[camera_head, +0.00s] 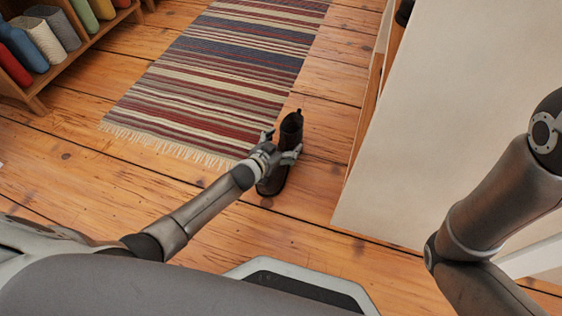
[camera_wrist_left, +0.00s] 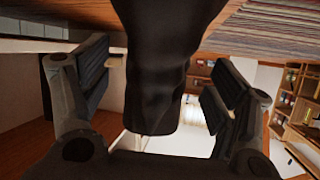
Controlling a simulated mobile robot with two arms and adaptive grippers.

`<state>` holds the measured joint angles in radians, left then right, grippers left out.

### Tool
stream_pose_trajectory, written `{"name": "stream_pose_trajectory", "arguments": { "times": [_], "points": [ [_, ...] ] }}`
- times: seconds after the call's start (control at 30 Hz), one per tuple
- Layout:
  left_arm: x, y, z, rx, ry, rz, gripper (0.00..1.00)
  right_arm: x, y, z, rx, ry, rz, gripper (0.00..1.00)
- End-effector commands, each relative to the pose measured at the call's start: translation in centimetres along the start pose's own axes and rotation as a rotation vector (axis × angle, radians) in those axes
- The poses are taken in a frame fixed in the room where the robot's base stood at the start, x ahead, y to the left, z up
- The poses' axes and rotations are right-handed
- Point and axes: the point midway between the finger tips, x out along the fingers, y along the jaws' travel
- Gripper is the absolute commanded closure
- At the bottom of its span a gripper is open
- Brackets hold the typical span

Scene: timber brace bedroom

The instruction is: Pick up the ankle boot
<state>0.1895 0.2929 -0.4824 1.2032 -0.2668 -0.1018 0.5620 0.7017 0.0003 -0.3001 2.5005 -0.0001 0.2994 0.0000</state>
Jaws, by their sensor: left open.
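The dark brown ankle boot (camera_head: 291,128) stands on the wooden floor just off the fringed corner of the rug, in the middle of the head view. My left gripper (camera_head: 282,146) reaches over it from the left and hides part of it. In the left wrist view the dark boot (camera_wrist_left: 158,75) fills the middle between the two open fingers of my left gripper (camera_wrist_left: 155,95). A gap shows on each side of it. My right arm shows at the right of the head view, but its gripper is out of view.
A striped rug (camera_head: 220,75) lies behind the boot. A pale panel (camera_head: 440,110) stands upright close to its right. Bare floor (camera_head: 100,170) lies free to the left.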

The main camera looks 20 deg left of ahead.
Motion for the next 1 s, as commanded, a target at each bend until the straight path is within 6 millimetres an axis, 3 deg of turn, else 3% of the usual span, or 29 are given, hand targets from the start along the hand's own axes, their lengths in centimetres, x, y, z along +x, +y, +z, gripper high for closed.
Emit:
{"name": "stream_pose_trajectory", "arguments": {
  "times": [0.13,0.77,1.0],
  "points": [
    [-0.04,0.02,-0.05,-0.001,0.000,0.000,0.19,0.06,0.01,0.02,0.000,0.000,0.000,0.21],
    [-0.05,0.02,-0.03,0.000,0.000,0.000,1.00,0.05,-0.01,-0.01,0.000,0.001,0.000,0.21],
    [-0.02,0.01,-0.29,0.000,0.005,0.001,1.00,0.06,0.00,0.00,0.000,0.000,0.000,0.21]
  ]
}}
